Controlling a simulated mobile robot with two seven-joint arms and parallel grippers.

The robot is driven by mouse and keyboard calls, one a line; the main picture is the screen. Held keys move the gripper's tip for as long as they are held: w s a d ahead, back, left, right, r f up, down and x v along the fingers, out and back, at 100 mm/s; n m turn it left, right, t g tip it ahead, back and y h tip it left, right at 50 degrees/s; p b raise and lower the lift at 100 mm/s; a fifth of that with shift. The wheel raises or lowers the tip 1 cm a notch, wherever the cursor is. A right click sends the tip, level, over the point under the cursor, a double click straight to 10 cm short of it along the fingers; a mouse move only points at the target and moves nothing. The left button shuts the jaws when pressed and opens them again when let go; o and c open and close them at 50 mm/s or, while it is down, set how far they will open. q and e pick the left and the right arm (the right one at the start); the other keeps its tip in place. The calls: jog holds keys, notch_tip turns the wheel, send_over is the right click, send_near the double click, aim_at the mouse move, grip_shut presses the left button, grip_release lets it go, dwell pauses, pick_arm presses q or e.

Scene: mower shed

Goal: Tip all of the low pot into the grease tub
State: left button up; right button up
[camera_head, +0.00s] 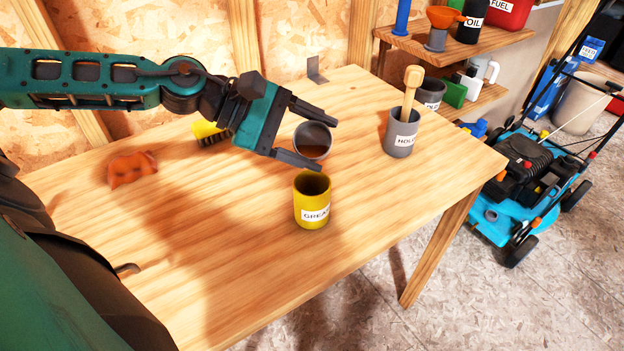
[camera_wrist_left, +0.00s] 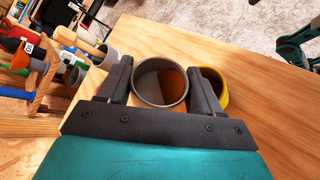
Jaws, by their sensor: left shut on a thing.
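The low pot (camera_head: 314,139) is a small grey round pot with brown contents. My left gripper (camera_head: 321,144) is shut on it, one finger on each side. In the left wrist view the pot (camera_wrist_left: 153,82) sits between the fingers (camera_wrist_left: 160,88), its brown contents gathered toward the right, the tub's side, and it looks tilted. The grease tub (camera_head: 311,207) is a yellow cup with a white label, upright on the table just in front of the pot. The left wrist view shows its rim (camera_wrist_left: 222,88) partly hidden behind a finger. My right gripper is not seen.
A grey holder (camera_head: 402,137) with a wooden-handled tool stands to the right on the wooden table (camera_head: 240,270). An orange-brown crumpled thing (camera_head: 132,169) and a yellow brush (camera_head: 208,132) lie at left. Shelves (camera_head: 455,48) with containers stand at the back. The table front is clear.

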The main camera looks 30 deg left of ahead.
pick_arm(q)
jog(key=shift+s+d+r+m+t, duration=0.15)
jog(key=shift+s+m+t, duration=0.15)
jog(key=shift+m, duration=0.1)
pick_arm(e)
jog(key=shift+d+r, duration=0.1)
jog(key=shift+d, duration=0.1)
pick_arm(q)
jog(key=shift+r, duration=0.1)
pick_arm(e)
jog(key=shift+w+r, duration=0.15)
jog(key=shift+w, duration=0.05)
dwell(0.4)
pick_arm(q)
jog(key=shift+m+t+p, duration=0.3)
jog(key=shift+m+p, duration=0.05)
jog(key=shift+m, duration=0.05)
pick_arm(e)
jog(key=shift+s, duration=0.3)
pick_arm(q)
jog(key=shift+s+d+r+m+t+y+p, duration=0.1)
jog(key=shift+m+t+y+p, duration=0.2)
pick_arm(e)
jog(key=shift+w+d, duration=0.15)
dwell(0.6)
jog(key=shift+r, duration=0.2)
pick_arm(q)
jog(key=shift+p, duration=0.35)
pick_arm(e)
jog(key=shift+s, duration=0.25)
